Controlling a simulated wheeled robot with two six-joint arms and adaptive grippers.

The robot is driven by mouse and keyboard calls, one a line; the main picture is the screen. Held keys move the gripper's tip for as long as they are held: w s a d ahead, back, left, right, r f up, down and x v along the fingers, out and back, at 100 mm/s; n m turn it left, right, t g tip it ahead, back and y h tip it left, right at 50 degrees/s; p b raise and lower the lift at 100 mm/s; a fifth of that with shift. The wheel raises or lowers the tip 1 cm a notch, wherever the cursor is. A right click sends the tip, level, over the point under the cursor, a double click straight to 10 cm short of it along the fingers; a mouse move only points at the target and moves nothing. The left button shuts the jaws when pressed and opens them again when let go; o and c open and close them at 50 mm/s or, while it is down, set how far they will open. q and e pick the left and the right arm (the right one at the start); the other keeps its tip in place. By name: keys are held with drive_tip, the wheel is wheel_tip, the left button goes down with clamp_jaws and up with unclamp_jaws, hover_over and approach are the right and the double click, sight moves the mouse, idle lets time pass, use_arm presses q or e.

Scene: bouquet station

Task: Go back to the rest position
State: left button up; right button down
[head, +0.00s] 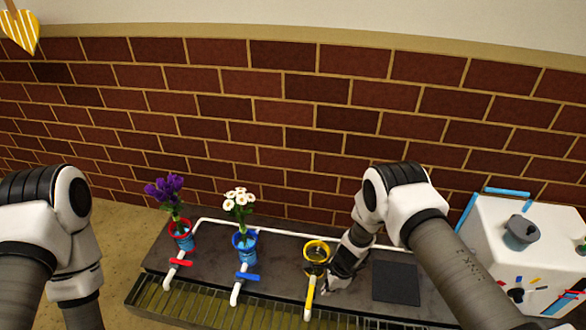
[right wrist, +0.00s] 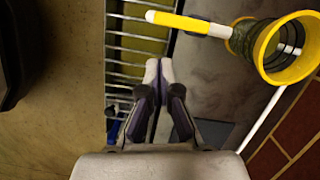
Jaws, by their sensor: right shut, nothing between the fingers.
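My right gripper (head: 331,288) is shut and empty, pointing down just right of the yellow-rimmed cup (head: 317,247) in the head view. In the right wrist view its fingertips (right wrist: 158,68) meet over the edge between the slatted grate and the dark counter. The yellow-rimmed cup (right wrist: 272,68) stands apart from them at the upper right, with no flowers showing in it. My left arm stands at the left of the head view; its gripper is out of the picture.
A red-rimmed cup (head: 180,231) holds purple flowers, and a blue-rimmed cup (head: 245,243) holds white ones. Red, blue and yellow (head: 310,291) tap handles line the front. A dark square pad (head: 396,283) lies right of my gripper. A white box (head: 515,245) stands far right.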

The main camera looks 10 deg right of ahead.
drive_tip(key=s+d+r+n+h, duration=0.15)
drive_tip(key=s+r+n, duration=0.35)
drive_tip(key=s, duration=0.5)
drive_tip(key=s+d+r+n+g, duration=0.1)
drive_tip(key=s+d+r+n, duration=0.1)
drive_tip(key=s+n, duration=0.65)
drive_tip(key=s+d+r+n+h, duration=0.15)
drive_tip(key=s+r+n, duration=0.3)
drive_tip(key=s, duration=0.65)
wheel_tip(320, 180, up, 27)
drive_tip(key=w+n+p, duration=0.1)
drive_tip(key=w+p, duration=0.1)
drive_tip(key=p, duration=2.5)
drive_tip(key=shift+d+t+p, duration=0.15)
drive_tip(key=shift+t+p, duration=0.15)
drive_tip(key=shift+s+f, duration=0.1)
drive_tip(key=shift+s, duration=0.05)
